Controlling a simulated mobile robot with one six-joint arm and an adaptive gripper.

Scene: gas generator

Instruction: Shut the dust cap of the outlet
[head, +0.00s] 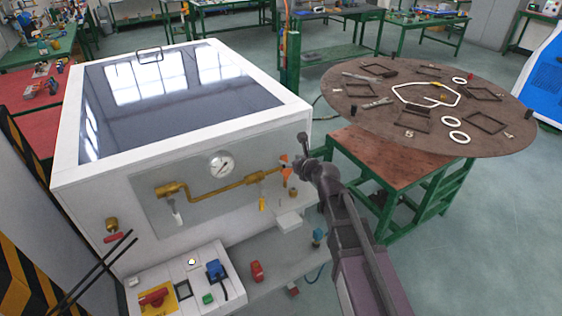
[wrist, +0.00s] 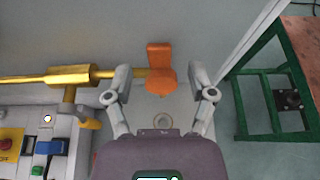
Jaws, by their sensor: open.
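The orange dust cap (wrist: 160,68) is at the right end of the brass pipe (wrist: 55,77) in the wrist view. It has a squarish upper part and a rounded lower part. In the head view a bit of the orange cap (head: 285,162) shows at the pipe's right end, on the front of the white cabinet. My gripper (wrist: 158,80) is open, with one finger on each side of the cap and nothing clearly held. In the head view my gripper (head: 301,152) partly hides the cap. I cannot tell whether the fingers touch it.
The white cabinet (head: 75,165) has a pressure gauge (head: 221,164) above the pipe. A control box (head: 222,285) with a blue switch stands low at the left. A round brown table (head: 345,98) with loose parts stands at the right on a green frame (wrist: 282,110).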

